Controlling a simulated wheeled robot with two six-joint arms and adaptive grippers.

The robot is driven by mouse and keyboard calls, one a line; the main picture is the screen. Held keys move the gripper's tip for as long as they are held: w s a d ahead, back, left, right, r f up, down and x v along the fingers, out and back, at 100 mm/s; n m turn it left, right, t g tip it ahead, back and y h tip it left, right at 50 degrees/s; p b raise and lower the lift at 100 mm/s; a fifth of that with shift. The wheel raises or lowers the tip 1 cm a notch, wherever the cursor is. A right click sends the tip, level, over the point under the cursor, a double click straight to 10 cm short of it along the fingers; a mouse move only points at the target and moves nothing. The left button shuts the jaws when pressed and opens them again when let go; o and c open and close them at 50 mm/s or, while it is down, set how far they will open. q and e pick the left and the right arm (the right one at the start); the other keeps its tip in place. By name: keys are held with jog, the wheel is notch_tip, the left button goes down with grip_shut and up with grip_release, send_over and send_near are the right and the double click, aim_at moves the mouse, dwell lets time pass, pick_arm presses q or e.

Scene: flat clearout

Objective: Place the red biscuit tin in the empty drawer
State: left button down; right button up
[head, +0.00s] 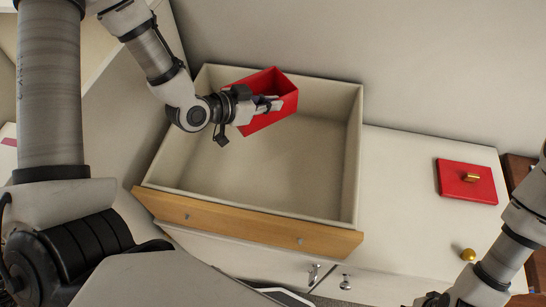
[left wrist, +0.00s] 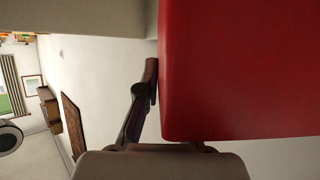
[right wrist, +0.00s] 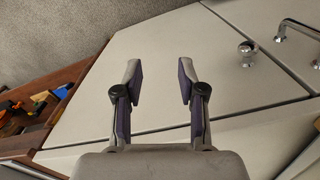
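The red biscuit tin (head: 270,118), an open box without its lid, is at the far end of the open, otherwise empty drawer (head: 250,222), tilted in the head view. I cannot tell whether it touches the drawer floor. My left gripper (head: 272,103) reaches in from the left and is shut on the tin's wall. In the left wrist view the tin (left wrist: 240,70) fills the right half, one finger lies against its left edge, and the other finger is hidden. My right gripper (right wrist: 158,80) is open and empty above the front edge of the white cabinet.
A red lid (head: 460,190) with a gold handle lies on the white counter (head: 400,190) right of the drawer. A small gold knob (head: 468,255) is near the counter's front edge. A wall runs behind the drawer. The counter between drawer and lid is clear.

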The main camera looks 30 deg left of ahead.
pick_arm(q)
notch_tip(320, 180, down, 4)
jog(key=s+r+b, duration=0.1)
jog(key=b, duration=0.2)
send_over(271, 156)
notch_tip(271, 156, down, 11)
jog(key=shift+a+r, duration=0.1)
jog(key=c, duration=1.8)
grip_release()
jog(key=o, duration=0.5)
